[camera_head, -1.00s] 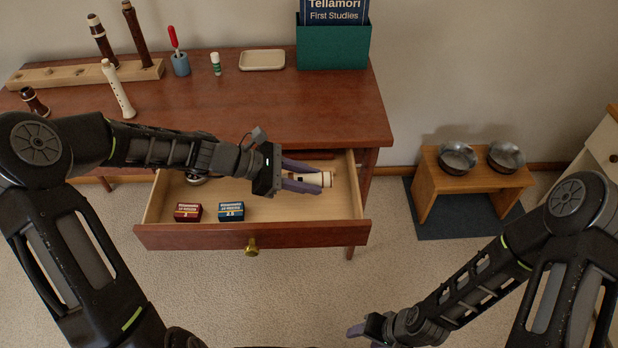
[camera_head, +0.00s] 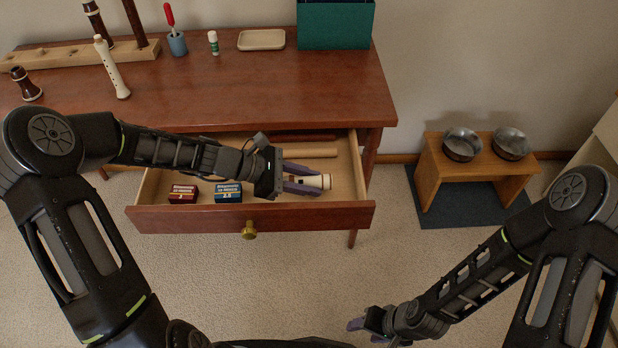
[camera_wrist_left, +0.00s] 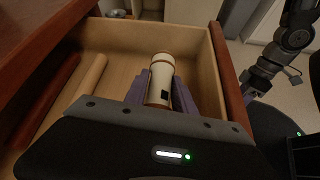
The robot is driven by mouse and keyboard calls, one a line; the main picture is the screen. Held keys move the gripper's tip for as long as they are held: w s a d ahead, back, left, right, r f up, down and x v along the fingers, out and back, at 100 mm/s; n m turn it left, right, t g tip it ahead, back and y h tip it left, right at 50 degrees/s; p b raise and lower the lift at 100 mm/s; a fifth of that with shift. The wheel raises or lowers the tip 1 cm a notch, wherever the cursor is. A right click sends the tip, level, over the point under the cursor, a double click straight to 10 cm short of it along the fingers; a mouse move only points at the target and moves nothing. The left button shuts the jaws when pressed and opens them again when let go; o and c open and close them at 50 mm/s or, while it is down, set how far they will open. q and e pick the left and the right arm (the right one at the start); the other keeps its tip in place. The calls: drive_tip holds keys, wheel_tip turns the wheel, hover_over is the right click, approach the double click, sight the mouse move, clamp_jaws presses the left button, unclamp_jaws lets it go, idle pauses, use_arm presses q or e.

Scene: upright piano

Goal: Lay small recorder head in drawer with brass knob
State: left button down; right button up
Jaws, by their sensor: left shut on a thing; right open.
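The small recorder head (camera_head: 318,182) is cream with brown bands and a dark window. My left gripper (camera_head: 303,181) is shut on it, over the right part of the open drawer (camera_head: 163,219) with the brass knob (camera_head: 249,230). In the left wrist view the recorder head (camera_wrist_left: 161,75) lies between the purple fingers, inside the drawer's outline. Whether it touches the drawer floor I cannot tell. My right gripper (camera_head: 367,331) is open and empty, low over the carpet at the bottom of the head view.
A red box (camera_head: 184,193) and a blue box (camera_head: 228,192) lie at the drawer's front left. A pale rod (camera_head: 308,153) and a dark one lie at its back. The desk (camera_head: 200,95) overhangs behind. A bench with two bowls (camera_head: 462,146) stands right.

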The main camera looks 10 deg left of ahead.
sight(293, 180)
use_arm(q)
drive_tip(key=shift+f, duration=0.45)
drive_tip(key=c, duration=1)
unclamp_jaws()
drive_tip(key=shift+o, duration=0.2)
drive_tip(key=v, duration=0.8)
drive_tip(key=shift+p, duration=0.4)
